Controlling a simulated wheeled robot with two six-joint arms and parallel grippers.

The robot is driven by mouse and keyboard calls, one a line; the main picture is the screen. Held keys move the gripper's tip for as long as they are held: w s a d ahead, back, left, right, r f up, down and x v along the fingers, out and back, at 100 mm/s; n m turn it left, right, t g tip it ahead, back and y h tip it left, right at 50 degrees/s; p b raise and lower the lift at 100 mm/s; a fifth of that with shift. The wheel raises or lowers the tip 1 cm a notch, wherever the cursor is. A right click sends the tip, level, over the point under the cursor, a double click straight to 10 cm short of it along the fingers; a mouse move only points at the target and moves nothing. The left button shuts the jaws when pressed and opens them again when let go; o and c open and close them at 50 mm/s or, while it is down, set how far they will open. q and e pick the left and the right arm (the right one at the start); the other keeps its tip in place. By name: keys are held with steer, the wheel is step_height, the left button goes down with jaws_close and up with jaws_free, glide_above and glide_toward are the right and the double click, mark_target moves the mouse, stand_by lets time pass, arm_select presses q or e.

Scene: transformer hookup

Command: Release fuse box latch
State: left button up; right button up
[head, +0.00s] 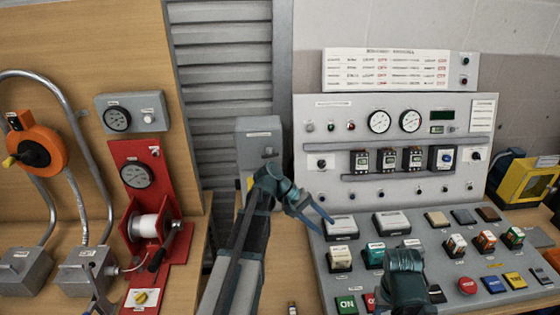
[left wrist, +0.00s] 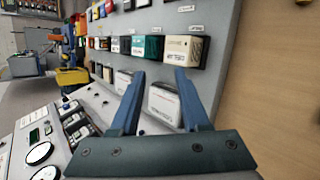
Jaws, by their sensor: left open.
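Two grey lidded boxes with white labels sit side by side at the upper left of the sloped desk. I cannot tell which of them is the fuse box, and no latch is clearly visible. My left gripper (head: 326,226) is open and empty, at the left edge of the left lidded box (head: 340,227). In the left wrist view, its two blue fingers (left wrist: 160,75) stand apart in front of that box (left wrist: 164,103); the other lidded box (head: 392,222) is partly behind a finger. Contact cannot be told. My right arm's teal end (head: 405,268) is at the lower desk; its fingers are hidden.
Coloured switch blocks (head: 484,241) and a red button (head: 467,286) crowd the desk to the right. An upright meter panel (head: 400,101) rises behind. A red winch stand (head: 150,180) is at the left. A grey box (head: 258,145) stands behind my left arm.

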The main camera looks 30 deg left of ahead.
arm_select(q)
steer(key=w+a+r+n+t+h+b, duration=0.1)
steer(key=w+a+r+n+t, duration=0.15)
steer(key=a, duration=0.55)
steer(key=w+a+r+n+t+h+b, duration=0.1)
steer(key=w+a+r+n+t+h, duration=0.15)
steer(key=a, duration=0.55)
steer(key=n+t+b, duration=0.2)
steer(key=n+t, duration=0.1)
steer(key=t, duration=0.2)
glide_toward(279, 154)
steer(key=x, duration=1)
steer(key=shift+w+a+f, duration=0.3)
steer(key=shift+w+f, duration=0.05)
steer(key=shift+f, duration=0.05)
steer(key=shift+c, duration=0.2)
jaws_close()
